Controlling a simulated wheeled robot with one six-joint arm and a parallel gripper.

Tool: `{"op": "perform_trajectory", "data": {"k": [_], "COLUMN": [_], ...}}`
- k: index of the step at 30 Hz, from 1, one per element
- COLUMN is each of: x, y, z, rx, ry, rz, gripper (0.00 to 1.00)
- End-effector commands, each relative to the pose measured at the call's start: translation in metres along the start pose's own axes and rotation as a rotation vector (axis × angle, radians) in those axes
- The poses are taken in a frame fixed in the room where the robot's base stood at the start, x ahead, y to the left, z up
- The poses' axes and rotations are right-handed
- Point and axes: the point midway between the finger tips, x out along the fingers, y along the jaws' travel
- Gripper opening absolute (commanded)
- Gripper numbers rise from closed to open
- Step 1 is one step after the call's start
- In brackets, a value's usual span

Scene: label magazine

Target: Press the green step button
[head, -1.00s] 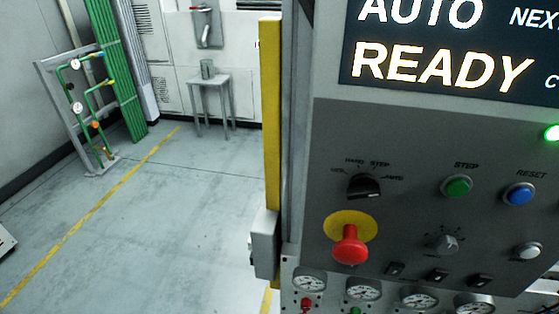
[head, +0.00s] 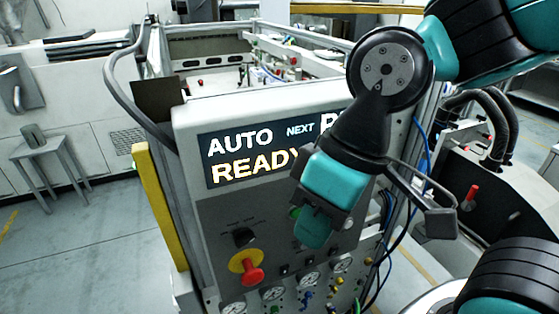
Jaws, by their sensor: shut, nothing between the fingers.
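The green step button (head: 294,212) shows as a small green spot on the grey control panel (head: 215,215), below the display. My arm partly covers it from the right. My gripper (head: 314,208) is at the dark, teal-capped end of my arm, in front of the panel and just right of the button. It is shut and holds nothing. Its fingertips are hard to make out against the dark wrist, and I cannot tell whether they touch the panel. The display (head: 240,153) reads AUTO and READY; its right part is hidden behind my arm.
Gauges (head: 273,294) line the bottom. A yellow post (head: 158,210) stands at left. Hoses and cables run at right.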

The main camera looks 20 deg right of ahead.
Motion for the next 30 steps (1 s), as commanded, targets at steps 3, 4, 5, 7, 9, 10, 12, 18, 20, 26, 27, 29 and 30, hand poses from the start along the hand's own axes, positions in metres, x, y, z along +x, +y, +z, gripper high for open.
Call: {"op": "perform_trajectory", "data": {"k": [3, 4, 5, 7, 9, 10, 12, 18, 20, 26, 27, 29, 30], "x": [-0.048, -0.051, -0.054, -0.056, -0.054, -0.053, -0.052, -0.052, -0.052, -0.052, -0.052, -0.052, -0.052], "y": [-0.015, -0.016, -0.017, -0.018, -0.017, -0.017, -0.016, -0.016, -0.016, -0.016, -0.016, -0.016, -0.016], "z": [-0.01, -0.011, -0.011, -0.011, -0.011, -0.011, -0.01, -0.011, -0.011, -0.011, -0.011, -0.011, -0.011], "rx": [0.0, 0.0, 0.0, 0.0, 0.0, 0.001, 0.001, 0.0, 0.0, 0.0, 0.0, 0.0, 0.0], "ry": [-0.002, -0.002, -0.003, -0.003, -0.004, -0.004, -0.004, -0.004, -0.004, -0.003, -0.003, -0.003, -0.003], "rz": [0.0, 0.0, 0.0, 0.0, -0.001, -0.001, -0.001, 0.0, 0.0, 0.0, 0.0, 0.0, 0.0], "gripper": [0.0, 0.0, 0.0, 0.0, 0.0, 0.0, 0.0, 0.0, 0.0, 0.0, 0.0, 0.0, 0.0]}}
